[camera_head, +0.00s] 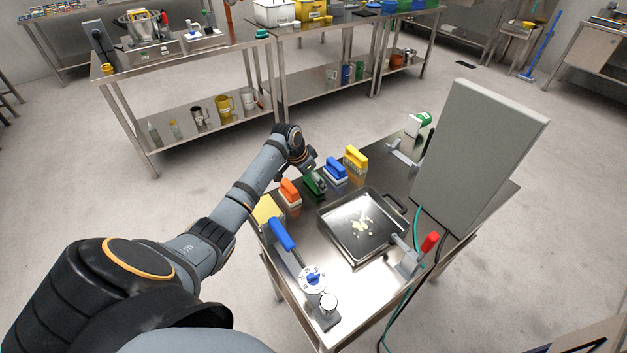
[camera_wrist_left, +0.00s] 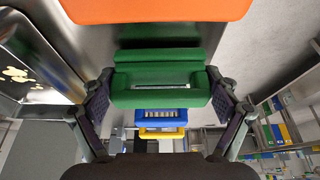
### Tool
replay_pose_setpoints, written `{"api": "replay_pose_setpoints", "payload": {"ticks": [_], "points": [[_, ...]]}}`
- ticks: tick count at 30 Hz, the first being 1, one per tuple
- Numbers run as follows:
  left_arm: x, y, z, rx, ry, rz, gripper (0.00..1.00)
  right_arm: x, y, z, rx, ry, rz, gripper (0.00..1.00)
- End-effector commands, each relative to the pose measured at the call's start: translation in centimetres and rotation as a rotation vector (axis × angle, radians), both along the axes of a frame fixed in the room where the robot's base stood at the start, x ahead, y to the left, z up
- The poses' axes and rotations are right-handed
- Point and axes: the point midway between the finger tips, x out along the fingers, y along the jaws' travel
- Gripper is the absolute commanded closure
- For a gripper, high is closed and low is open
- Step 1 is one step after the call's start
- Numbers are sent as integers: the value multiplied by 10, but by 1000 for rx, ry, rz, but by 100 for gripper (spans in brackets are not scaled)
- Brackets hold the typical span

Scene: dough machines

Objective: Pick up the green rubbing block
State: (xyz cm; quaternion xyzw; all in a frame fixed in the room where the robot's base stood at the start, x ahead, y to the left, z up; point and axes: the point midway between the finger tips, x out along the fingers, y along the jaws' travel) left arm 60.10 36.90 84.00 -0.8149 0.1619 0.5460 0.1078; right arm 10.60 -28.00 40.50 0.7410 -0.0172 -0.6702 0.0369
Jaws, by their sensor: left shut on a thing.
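The green rubbing block (camera_head: 314,185) is at the left edge of the steel table, in a row between an orange block and a blue block. My left gripper (camera_head: 311,172) reaches it from the left and above. In the left wrist view the green block (camera_wrist_left: 160,88) lies between the two fingers of the gripper (camera_wrist_left: 160,80), one finger against each end, so the gripper is shut on it. I cannot tell whether the block rests on the table or is just above it. My right gripper is in neither view.
An orange block (camera_head: 290,194), a blue block (camera_head: 335,171) and a yellow block (camera_head: 356,161) stand close by. A metal pan (camera_head: 350,255) with pale bits is right of them. A blue-handled tool (camera_head: 283,235) is in front, and a tall grey panel (camera_head: 480,150) at the right.

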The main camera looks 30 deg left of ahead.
Motion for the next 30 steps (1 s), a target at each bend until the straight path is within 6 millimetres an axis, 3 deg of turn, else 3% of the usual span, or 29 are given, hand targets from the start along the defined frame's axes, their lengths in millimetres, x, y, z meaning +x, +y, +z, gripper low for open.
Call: {"api": "replay_pose_setpoints", "payload": {"ticks": [5,13,21,30], "points": [[0,-1,28,2,-6,-2,45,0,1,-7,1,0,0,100],[-41,-35,88,4,-6,-5,45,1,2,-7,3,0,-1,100],[-87,-73,112,1,-4,-4,45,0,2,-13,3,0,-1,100],[-106,-89,124,0,-2,-1,45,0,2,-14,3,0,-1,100]]}}
